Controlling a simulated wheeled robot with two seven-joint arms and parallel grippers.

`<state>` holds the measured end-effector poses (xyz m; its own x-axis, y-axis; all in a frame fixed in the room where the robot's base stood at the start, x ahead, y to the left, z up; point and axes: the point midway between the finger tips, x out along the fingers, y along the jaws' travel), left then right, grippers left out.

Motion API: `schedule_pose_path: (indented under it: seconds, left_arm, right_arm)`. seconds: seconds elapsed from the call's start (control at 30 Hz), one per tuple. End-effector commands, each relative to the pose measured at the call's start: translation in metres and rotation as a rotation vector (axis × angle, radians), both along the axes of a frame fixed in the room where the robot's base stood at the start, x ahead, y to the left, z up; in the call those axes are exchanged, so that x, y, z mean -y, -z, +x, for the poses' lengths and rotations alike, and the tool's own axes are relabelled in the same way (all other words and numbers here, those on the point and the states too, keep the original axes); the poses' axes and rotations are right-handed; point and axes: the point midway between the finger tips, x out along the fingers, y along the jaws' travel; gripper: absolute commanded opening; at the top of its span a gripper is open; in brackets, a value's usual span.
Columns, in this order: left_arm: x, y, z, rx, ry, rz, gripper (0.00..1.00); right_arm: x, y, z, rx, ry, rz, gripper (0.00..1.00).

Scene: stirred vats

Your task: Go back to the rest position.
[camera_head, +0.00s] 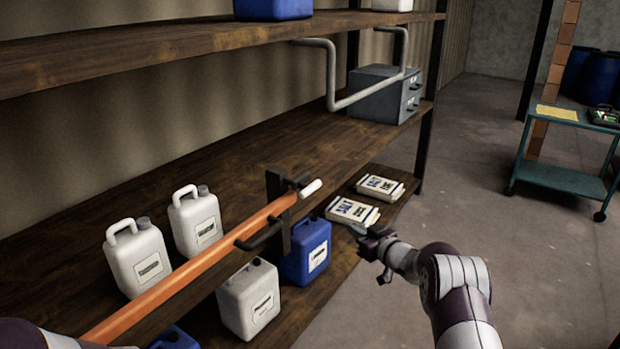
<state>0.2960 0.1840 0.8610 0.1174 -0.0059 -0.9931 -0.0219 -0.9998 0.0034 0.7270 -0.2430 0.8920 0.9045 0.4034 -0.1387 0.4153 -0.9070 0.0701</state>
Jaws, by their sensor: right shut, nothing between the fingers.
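My right gripper (364,237) is shut and empty. It is in front of the lower shelf's edge, just right of the blue jug and below the front salt bag (352,211), apart from the orange pole. My right arm comes in from the lower right. Part of my left arm shows at the bottom left corner; its gripper is out of the picture.
A wooden rack (250,165) holds white jugs (138,262), a blue jug (308,250), a second salt bag (380,187) and a grey drawer box (380,95). A green cart (560,178) stands right. The concrete floor (540,270) is clear.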

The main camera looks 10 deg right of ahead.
Motion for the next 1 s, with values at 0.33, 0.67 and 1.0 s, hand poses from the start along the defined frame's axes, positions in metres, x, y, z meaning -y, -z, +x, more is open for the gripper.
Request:
schedule_pose_path:
  seconds: [0.33, 0.67, 1.0]
  left_arm:
    - [0.000, 0.000, 0.000, 0.000, 0.000, 0.000, 1.00]
    - [0.000, 0.000, 0.000, 0.000, 0.000, 0.000, 1.00]
    - [0.000, -0.112, 0.000, 0.001, 0.000, 0.000, 1.00]
  right_arm:
    - [0.026, 0.098, -0.228, -0.987, 0.467, -0.260, 0.00]
    - [-0.050, 0.049, -0.437, -1.392, 0.424, -0.225, 0.00]
    - [-0.061, -0.082, -0.432, -1.305, 0.392, -0.236, 0.00]
